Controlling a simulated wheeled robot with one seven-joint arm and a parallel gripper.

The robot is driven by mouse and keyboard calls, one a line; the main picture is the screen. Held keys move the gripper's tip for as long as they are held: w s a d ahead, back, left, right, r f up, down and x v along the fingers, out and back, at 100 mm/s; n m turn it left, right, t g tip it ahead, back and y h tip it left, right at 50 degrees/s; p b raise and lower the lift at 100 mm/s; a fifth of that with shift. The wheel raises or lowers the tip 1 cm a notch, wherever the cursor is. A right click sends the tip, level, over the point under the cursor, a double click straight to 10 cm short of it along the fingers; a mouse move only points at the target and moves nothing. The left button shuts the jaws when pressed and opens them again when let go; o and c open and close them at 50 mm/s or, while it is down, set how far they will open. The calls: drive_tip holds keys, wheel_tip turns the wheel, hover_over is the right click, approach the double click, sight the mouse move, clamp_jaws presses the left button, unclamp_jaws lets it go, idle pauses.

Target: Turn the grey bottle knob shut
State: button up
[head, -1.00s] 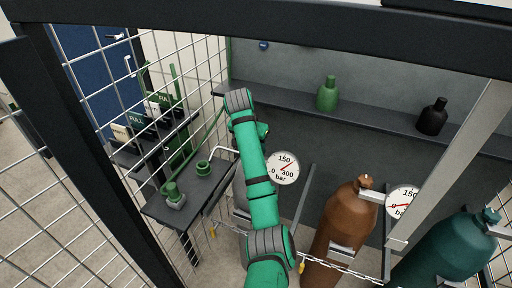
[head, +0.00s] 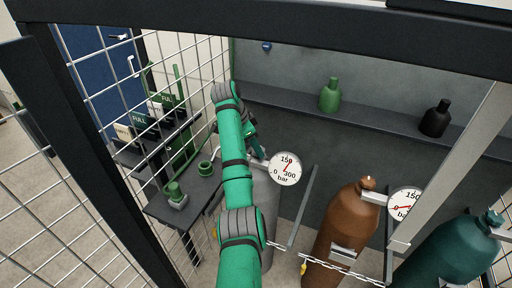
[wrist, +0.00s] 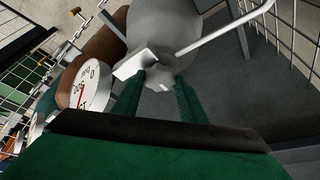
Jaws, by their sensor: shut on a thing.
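The grey bottle (head: 265,196) stands behind my arm in the head view, its left side partly covered. Its round gauge (head: 285,168) faces the camera beside the bottle top, and also shows in the wrist view (wrist: 86,90). In the wrist view the grey bottle's shoulder (wrist: 165,28) lies beyond my fingers. My gripper (wrist: 165,84) has its two green fingers on either side of the grey knob (wrist: 163,80) at the bottle's top and is shut on it. In the head view the knob is hidden by my arm and gripper.
A brown bottle (head: 340,225) and a teal bottle (head: 452,252) stand to the right behind a chain. A wall shelf holds a small green bottle (head: 330,97) and a black one (head: 435,120). Wire mesh (head: 95,100) and a dark side table (head: 160,207) are on the left.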

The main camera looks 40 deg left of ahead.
idle(0.5)
drive_tip(key=o, duration=1.1)
drive_tip(key=shift+c, duration=0.2)
drive_tip(key=shift+v, duration=0.85)
drive_tip(key=v, duration=0.9)
drive_tip(key=shift+w, duration=0.1)
